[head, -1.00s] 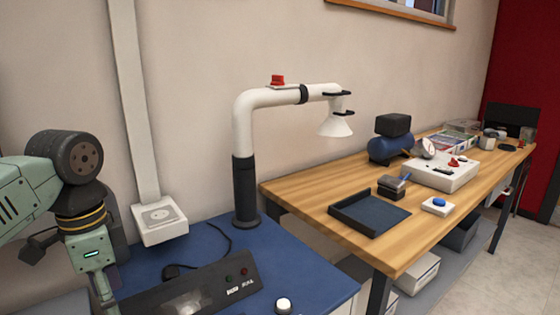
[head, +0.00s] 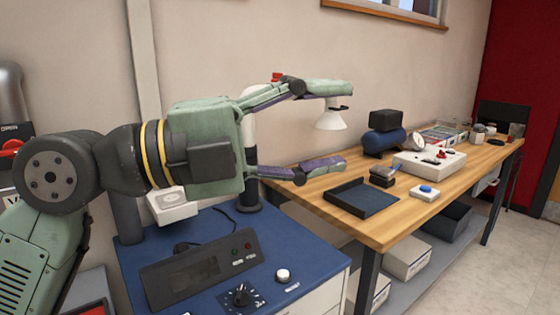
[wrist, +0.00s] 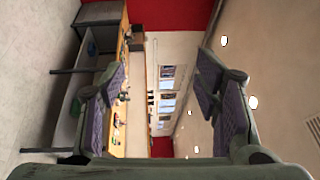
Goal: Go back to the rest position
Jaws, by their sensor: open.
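My gripper (head: 345,128) is raised in the head view, above the blue-topped cabinet and in front of the white extraction arm. Its two green fingers with purple pads are spread wide, one above the other, with nothing between them. The gripper points right, toward the wooden workbench. In the wrist view my gripper (wrist: 165,100) also shows open and empty, with the room turned on its side behind it. The fingers hide much of the white extraction arm; its funnel-shaped hood (head: 331,119) shows just beyond the upper fingertip.
The blue cabinet top (head: 315,262) carries a control panel (head: 201,271) and a knob. The wooden workbench (head: 400,228) holds a dark tray (head: 361,199), a white box (head: 428,162), a blue button (head: 425,190) and a blue cylinder (head: 384,141). A red wall stands at the far right.

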